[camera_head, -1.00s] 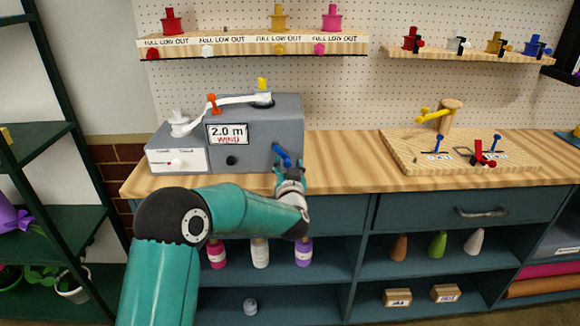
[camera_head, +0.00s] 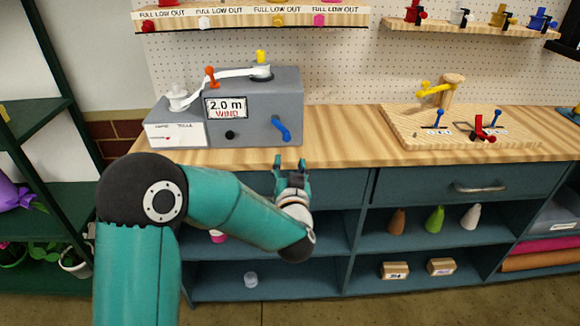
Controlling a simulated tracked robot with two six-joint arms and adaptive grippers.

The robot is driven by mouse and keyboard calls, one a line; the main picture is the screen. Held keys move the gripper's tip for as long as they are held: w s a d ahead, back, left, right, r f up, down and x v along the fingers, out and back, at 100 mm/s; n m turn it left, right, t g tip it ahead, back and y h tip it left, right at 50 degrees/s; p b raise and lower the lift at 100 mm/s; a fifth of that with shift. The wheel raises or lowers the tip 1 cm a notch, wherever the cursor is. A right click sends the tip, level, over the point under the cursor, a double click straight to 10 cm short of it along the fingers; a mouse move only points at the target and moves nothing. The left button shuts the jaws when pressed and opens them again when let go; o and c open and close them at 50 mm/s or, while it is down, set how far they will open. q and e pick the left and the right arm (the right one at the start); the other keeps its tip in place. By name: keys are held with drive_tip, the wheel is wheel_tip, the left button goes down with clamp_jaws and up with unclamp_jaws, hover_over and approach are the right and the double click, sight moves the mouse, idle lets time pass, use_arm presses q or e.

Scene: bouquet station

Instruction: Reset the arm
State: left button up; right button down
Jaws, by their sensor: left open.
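My left arm comes in from the lower left. Its left gripper (camera_head: 290,166) is open and empty, with its fingers pointing up, in front of the counter's front edge. The grey winding machine (camera_head: 258,115) stands on the counter behind it, with a "2.0 m WIND" sign (camera_head: 226,108) and a blue lever (camera_head: 281,128) on its front. The gripper shows apart from the blue lever, below it in the picture. My right gripper is not in view.
The wooden counter (camera_head: 345,145) is clear between the machine and a wooden board (camera_head: 400,130) with small levers and a yellow-handled post. Open shelves below hold bottles and small boxes (camera_head: 395,270). Green shelving (camera_head: 45,188) stands at the left.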

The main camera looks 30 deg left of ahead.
use_arm(q)
drive_tip(key=shift+s, duration=0.1)
idle(0.4)
drive_tip(key=s+d+f+m+g+h+p, duration=0.1)
drive_tip(key=s+d+f+g+h+p, duration=0.15)
drive_tip(key=f, duration=0.55)
drive_tip(key=s+d+f+m+g+h+p, duration=0.1)
drive_tip(key=s+d+f+g+h+p, duration=0.15)
drive_tip(key=f, duration=0.55)
drive_tip(key=s+d+f+m+g+h+p, duration=0.15)
drive_tip(key=s+f, duration=0.25)
drive_tip(key=f, duration=0.4)
drive_tip(key=s+d+f+g+h, duration=0.2)
drive_tip(key=s+d, duration=0.1)
drive_tip(key=s, duration=0.4)
drive_tip(key=s+d+f+n+g+h, duration=0.1)
drive_tip(key=s+d+f+g+h, duration=0.1)
drive_tip(key=s, duration=0.4)
drive_tip(key=s+d+f+n+g+h, duration=0.1)
drive_tip(key=s+d+f+g+h, duration=0.1)
drive_tip(key=s+d+f+g, duration=0.2)
drive_tip(key=s+d, duration=0.2)
drive_tip(key=s, duration=0.1)
drive_tip(key=shift+s+d+h, duration=0.2)
drive_tip(key=shift+s+h, duration=0.1)
drive_tip(key=shift+h, duration=0.05)
